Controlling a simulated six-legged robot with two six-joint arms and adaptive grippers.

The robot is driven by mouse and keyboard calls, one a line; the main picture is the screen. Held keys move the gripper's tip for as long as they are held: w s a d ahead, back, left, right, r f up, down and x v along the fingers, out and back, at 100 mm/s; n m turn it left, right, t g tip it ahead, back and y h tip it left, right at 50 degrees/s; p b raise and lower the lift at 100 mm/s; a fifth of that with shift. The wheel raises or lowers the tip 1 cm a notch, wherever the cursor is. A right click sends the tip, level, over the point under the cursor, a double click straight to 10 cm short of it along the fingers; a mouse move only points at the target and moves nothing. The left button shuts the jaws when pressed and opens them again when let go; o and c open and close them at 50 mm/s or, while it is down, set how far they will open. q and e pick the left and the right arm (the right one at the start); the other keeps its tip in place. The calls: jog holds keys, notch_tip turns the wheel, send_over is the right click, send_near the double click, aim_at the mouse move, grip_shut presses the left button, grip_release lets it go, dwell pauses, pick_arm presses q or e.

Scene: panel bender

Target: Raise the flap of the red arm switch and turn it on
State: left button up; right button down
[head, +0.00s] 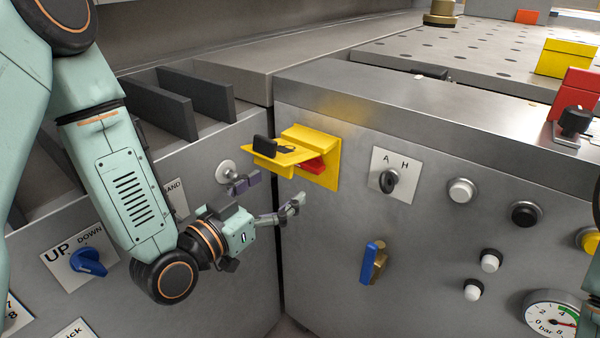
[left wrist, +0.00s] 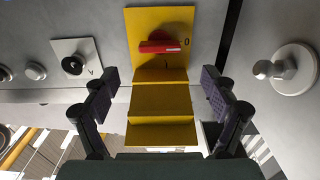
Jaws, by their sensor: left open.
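The yellow switch housing (head: 325,150) is on the front of the grey cabinet. Its yellow flap (head: 277,156) stands out from the housing, roughly level, with a black tab on it. The red switch (head: 312,166) shows partly below the flap. In the left wrist view the red switch (left wrist: 160,46) lies crosswise on the yellow plate, with marks "I" and "O" beside it; the flap (left wrist: 160,98) extends toward the camera. My left gripper (head: 270,194) is open below the flap. In the wrist view its fingers (left wrist: 160,92) are on either side of the flap, apparently apart from it.
A selector marked A and H (head: 388,180) and a blue-handled valve (head: 370,262) are right of the switch. A round metal knob (head: 226,171) is close to its left. Several push buttons and a pressure gauge (head: 552,316) are farther right. A blue UP/DOWN selector (head: 88,262) is at the left.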

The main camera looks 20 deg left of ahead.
aim_at(304, 168)
pick_arm(q)
jog(key=b+x, duration=0.2)
jog(key=x, duration=0.4)
jog(key=shift+w+d, duration=0.25)
jog(key=shift+w, duration=0.45)
jog(key=shift+c, duration=0.2)
jog(key=c, duration=1.1)
